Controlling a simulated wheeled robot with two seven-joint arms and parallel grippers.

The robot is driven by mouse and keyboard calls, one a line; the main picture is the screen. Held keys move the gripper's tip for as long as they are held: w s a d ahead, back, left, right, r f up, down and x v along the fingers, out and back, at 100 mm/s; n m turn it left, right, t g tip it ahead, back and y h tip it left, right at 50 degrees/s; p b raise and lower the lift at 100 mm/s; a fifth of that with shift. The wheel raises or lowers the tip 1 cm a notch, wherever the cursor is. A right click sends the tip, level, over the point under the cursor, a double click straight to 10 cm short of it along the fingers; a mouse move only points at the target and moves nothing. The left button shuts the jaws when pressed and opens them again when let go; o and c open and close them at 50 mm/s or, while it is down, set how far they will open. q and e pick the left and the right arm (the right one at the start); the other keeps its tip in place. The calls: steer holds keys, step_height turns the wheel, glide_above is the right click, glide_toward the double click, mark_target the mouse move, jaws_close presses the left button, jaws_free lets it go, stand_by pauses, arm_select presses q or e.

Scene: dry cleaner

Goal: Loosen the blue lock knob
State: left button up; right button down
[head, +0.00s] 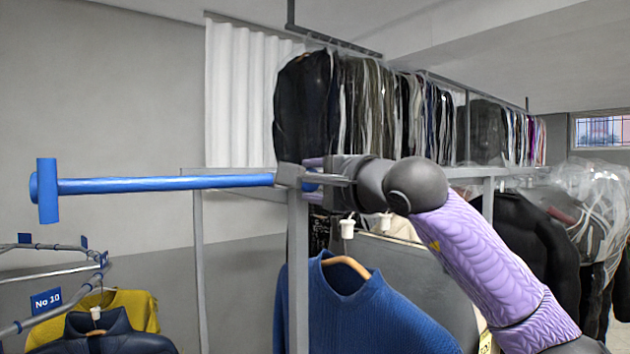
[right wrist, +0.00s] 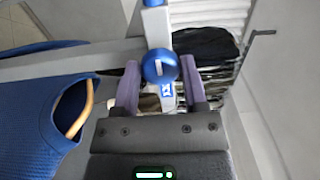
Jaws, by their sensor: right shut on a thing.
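The blue lock knob (right wrist: 160,67) is round, with a pale line on its face. In the right wrist view it sits between the two purple fingers of my right gripper (right wrist: 159,76), which is shut on it. In the head view my right gripper (head: 316,178) reaches in from the right to the top of a grey post (head: 298,260). Only a little of the knob (head: 310,183) shows there. A blue rod (head: 165,184) runs left from the post's head and ends in a blue crosspiece (head: 47,191). My left gripper is not in view.
A blue sweater (head: 360,310) hangs just below my right gripper. A curved rail (head: 50,270) with a "No 10" tag (head: 46,300) and garments stands at the lower left. Bagged clothes (head: 375,105) hang behind. The space around the blue rod looks clear.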

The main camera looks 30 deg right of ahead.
steer(key=shift+c, duration=0.7)
jaws_free()
steer(key=s+b, duration=0.4)
steer(key=s, duration=0.6)
steer(key=shift+d, duration=0.35)
